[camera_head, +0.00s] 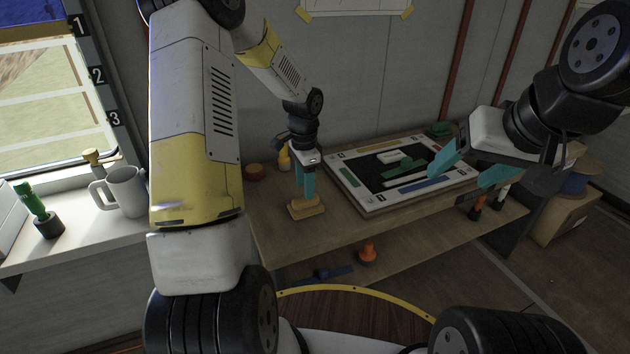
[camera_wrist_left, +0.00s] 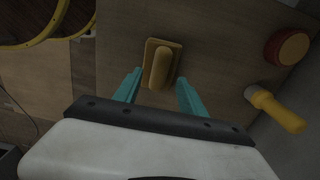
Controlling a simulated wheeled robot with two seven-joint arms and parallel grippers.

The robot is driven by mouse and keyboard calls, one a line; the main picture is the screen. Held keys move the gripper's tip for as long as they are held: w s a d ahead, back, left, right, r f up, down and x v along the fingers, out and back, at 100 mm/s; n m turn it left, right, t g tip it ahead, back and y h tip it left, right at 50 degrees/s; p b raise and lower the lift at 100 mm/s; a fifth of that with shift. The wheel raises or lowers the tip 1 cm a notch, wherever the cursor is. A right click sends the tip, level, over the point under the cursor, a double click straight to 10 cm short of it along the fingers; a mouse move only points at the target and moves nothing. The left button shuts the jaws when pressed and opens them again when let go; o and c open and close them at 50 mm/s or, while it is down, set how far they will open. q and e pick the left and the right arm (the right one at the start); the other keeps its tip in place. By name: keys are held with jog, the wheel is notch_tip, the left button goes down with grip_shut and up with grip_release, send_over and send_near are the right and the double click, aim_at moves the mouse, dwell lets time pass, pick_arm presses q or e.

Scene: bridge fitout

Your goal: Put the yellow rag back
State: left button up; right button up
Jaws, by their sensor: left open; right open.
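A yellow item with a flat base and a raised rounded bar (camera_head: 306,208) lies on the wooden bench, near its front left edge. It also shows in the left wrist view (camera_wrist_left: 161,66). I cannot tell whether it is the yellow rag; no clear cloth shape is in view. My left gripper (camera_head: 304,192) points down just above it, open, with teal fingers apart; in the left wrist view, the fingertips (camera_wrist_left: 159,80) are on either side of its near end. Contact is unclear. My right gripper (camera_head: 450,186) is open and empty over the front right of the board.
A white-framed board (camera_head: 352,194) with colored strips covers the middle of the bench (camera_head: 270,232). A red round item (camera_head: 255,172) and a yellow-handled tool (camera_head: 284,159) stand behind my left gripper. A mug (camera_head: 124,192) is on the windowsill. An orange item (camera_head: 367,254) sits on the lower shelf.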

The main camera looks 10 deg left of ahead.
pick_arm(q)
jog(key=s+r+n+t, duration=0.25)
jog(key=s+r, duration=0.35)
jog(key=r, duration=0.5)
jog(key=s+r+n+t, duration=0.1)
jog(key=s+r+n, duration=0.2)
jog(key=s+r, duration=0.5)
jog(key=s+d+r+n+t+h, duration=0.2)
jog(key=s+r+n, duration=0.3)
jog(key=s, duration=0.5)
jog(key=shift+r+t, duration=0.35)
jog(key=shift+r, duration=0.25)
